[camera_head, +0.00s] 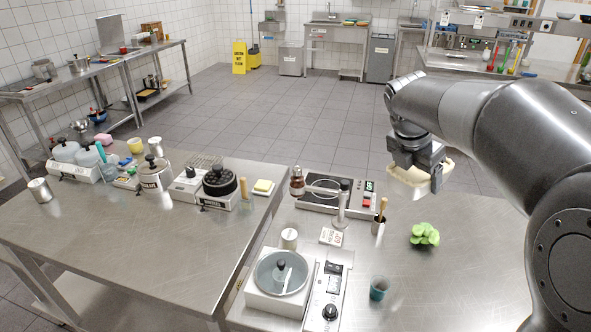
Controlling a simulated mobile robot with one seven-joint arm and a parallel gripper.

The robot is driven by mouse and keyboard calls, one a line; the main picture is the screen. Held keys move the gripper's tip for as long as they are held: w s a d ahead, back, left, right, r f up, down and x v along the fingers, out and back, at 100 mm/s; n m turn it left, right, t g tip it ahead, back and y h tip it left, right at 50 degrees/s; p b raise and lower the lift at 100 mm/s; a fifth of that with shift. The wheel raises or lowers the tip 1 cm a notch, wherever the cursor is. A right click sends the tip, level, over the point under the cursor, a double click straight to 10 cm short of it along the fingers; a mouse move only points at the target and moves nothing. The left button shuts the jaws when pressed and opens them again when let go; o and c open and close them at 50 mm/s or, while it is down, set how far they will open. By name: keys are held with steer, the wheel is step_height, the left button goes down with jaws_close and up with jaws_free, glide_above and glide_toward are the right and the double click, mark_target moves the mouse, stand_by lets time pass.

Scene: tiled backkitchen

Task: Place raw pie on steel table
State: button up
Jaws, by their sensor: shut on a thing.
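My gripper (418,160) is at the right of the head view, raised above the far edge of the right-hand steel table (455,268). It is shut on a pale, cream-coloured thing that looks like the raw pie (420,178). The pie hangs just below the jaws, apart from the table top. The jaws and my arm hide its upper part.
A yellow floor sign (239,57) stands far off.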

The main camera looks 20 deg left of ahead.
steer(key=s+a+n+y, duration=0.1)
steer(key=a+n, duration=0.1)
steer(key=a, duration=0.9)
steer(key=s+a+n, duration=0.2)
steer(key=a, duration=0.9)
steer(key=n+t+y, duration=0.1)
steer(key=n+y, duration=0.1)
steer(key=n, duration=0.2)
glide_above(191, 264)
steer(key=f, duration=1.2)
steer(key=s+f, duration=0.1)
steer(key=f, duration=0.5)
steer(key=shift+d, duration=0.35)
steer(key=shift+s+a+f, duration=0.1)
steer(key=shift+a+f, duration=0.25)
steer(key=shift+a, duration=0.05)
steer(key=shift+f, duration=1.95)
steer(key=o, duration=1.4)
steer(key=shift+f, duration=0.15)
